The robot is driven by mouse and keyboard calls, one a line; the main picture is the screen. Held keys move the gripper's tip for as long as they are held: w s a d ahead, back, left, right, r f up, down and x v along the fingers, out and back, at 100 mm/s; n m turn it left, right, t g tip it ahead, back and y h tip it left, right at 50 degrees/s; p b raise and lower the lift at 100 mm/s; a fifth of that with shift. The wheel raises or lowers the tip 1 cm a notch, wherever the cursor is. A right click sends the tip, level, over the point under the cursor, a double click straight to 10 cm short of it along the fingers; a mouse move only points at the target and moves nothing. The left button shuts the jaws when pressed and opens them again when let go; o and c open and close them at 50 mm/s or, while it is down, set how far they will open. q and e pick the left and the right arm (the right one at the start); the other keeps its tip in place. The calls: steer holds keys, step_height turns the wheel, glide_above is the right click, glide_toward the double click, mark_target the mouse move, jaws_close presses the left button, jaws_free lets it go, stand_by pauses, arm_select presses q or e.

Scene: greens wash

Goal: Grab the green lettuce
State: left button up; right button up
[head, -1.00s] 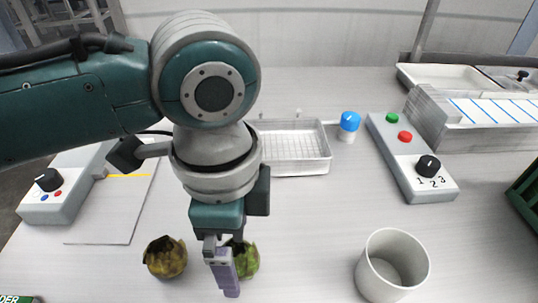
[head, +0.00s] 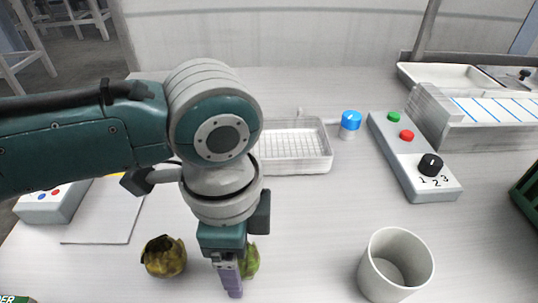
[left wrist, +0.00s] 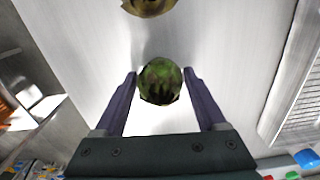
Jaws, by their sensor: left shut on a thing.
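The green lettuce (head: 252,262) is a small leafy head near the front of the table, mostly hidden behind my left gripper (head: 236,290) in the head view. In the left wrist view the green lettuce (left wrist: 160,82) sits between the two purple fingers of the left gripper (left wrist: 161,78), which is shut on it. I cannot tell whether it still touches the table. A yellow-brown lettuce (head: 164,256) lies to the left on the table, apart from the gripper; its edge shows at the top of the left wrist view (left wrist: 148,5). My right gripper is out of view.
A white cup (head: 395,264) stands at the front right. A wire-bottomed tray (head: 297,172) lies behind the gripper, with a blue-capped container (head: 350,124) beside it. A control box (head: 413,160) with buttons and a knob is further right. A flat board (head: 100,220) lies left.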

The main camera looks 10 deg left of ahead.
arm_select(q)
steer(key=c, duration=0.4)
steer(key=shift+r, duration=0.1)
steer(key=shift+c, duration=0.2)
